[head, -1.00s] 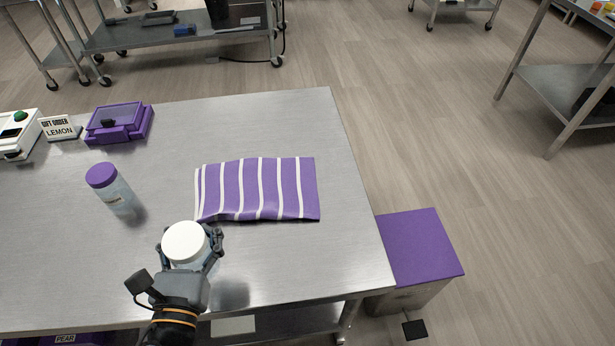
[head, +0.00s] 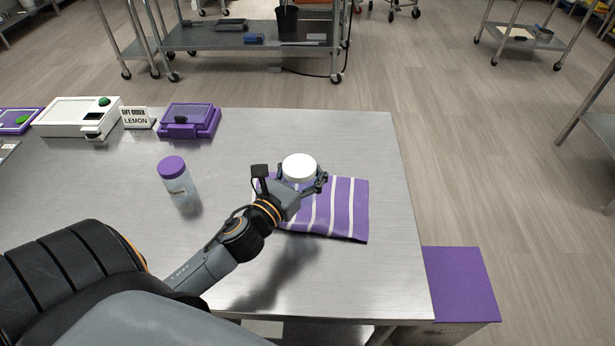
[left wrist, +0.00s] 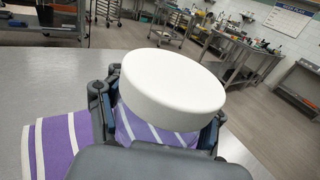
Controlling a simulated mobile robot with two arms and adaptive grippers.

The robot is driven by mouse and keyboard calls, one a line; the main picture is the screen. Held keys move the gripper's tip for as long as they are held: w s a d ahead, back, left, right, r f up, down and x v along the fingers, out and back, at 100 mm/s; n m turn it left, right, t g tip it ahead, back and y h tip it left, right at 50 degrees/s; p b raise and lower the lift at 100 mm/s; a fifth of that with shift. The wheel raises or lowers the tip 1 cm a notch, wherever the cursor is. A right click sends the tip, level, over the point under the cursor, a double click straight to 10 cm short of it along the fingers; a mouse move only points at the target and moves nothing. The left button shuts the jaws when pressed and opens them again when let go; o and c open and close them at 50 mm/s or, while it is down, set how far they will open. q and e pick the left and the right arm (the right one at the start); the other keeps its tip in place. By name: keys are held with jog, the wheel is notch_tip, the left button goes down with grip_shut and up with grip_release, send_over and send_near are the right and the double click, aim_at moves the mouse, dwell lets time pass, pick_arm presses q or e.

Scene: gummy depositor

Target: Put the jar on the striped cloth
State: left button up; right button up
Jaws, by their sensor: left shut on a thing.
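A jar with a white lid (head: 299,167) is held in my left gripper (head: 303,184), whose fingers are shut around its body. In the left wrist view the white lid (left wrist: 172,88) fills the middle, with a gripper finger on each side. The purple cloth with white stripes (head: 345,212) lies on the steel table. The jar is over the cloth's back left part; I cannot tell whether its base touches the cloth. The cloth also shows in the left wrist view (left wrist: 62,145). My right gripper is not in view.
A second jar with a purple lid (head: 173,168) stands left of the cloth. A "LEMON" sign (head: 137,118), a purple box (head: 188,121) and a white device (head: 75,117) line the back. The steel table (head: 385,150) is bare right of the cloth.

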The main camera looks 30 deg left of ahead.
pick_arm(q)
jog(key=w+a+f, duration=0.1)
jog(key=f, duration=0.2)
jog(key=w+a+f, duration=0.1)
jog(key=f, duration=0.2)
jog(key=w+a+f, duration=0.1)
jog(key=w+f, duration=0.1)
jog(key=f, duration=0.1)
jog(key=shift+a+b, duration=0.2)
jog(key=shift+b, duration=0.2)
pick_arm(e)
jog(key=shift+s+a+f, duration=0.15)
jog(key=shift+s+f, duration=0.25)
pick_arm(q)
jog(key=shift+s+f, duration=0.1)
jog(key=shift+s+f+b, duration=0.1)
jog(key=shift+f+b, duration=0.5)
jog(key=shift+b, duration=0.05)
jog(key=shift+f, duration=0.15)
jog(key=shift+c, duration=0.5)
jog(key=o, duration=1.5)
jog(key=shift+c, duration=0.2)
jog(key=shift+o, duration=0.3)
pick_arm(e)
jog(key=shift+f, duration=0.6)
pick_arm(q)
jog(key=shift+r, duration=0.2)
